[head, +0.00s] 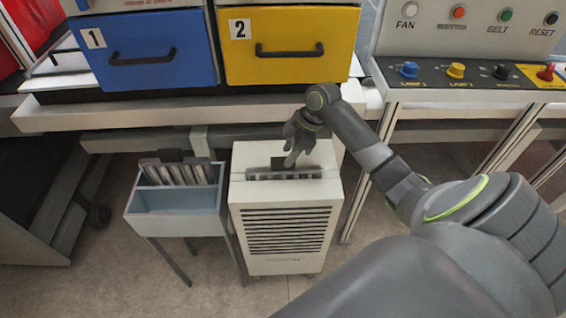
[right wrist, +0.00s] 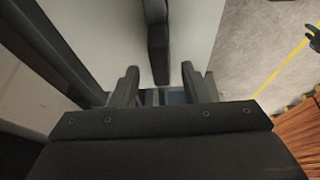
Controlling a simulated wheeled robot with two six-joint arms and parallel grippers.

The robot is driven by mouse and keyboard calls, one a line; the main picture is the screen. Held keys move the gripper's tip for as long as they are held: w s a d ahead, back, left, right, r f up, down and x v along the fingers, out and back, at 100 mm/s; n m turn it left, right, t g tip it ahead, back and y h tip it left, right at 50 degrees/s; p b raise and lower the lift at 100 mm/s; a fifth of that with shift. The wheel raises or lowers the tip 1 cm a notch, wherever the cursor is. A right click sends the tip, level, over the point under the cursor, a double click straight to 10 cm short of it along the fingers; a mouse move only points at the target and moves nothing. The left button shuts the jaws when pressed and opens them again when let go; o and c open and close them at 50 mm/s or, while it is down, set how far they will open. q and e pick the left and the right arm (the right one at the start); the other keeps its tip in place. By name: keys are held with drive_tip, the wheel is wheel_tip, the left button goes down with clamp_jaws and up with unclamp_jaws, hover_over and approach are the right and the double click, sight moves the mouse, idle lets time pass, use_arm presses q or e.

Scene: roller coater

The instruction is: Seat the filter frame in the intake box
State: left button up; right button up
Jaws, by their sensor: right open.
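The intake box (head: 288,232) is a pale cabinet with a louvred front, standing on the floor at the centre of the head view. A grey filter frame (head: 258,174) with a dark tab stands in its top opening, its upper edge showing just above the lid. How deep it sits I cannot tell. My right gripper (head: 294,157) is open at the tab, above the frame's middle. The right wrist view also shows its open fingers (right wrist: 160,85), with a dark bar above the space between them; contact is unclear. My left gripper is out of view.
A grey-blue bin on legs (head: 172,224) with several filter frames (head: 178,172) stands left of the box. A blue drawer (head: 150,75) and a yellow drawer (head: 290,72) are behind, under them a bench edge. A control panel (head: 470,85) stands at right.

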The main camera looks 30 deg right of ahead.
drive_tip(key=v, duration=0.5)
drive_tip(key=shift+s+d+r, duration=0.1)
drive_tip(key=shift+r, duration=0.2)
drive_tip(key=shift+f, duration=0.1)
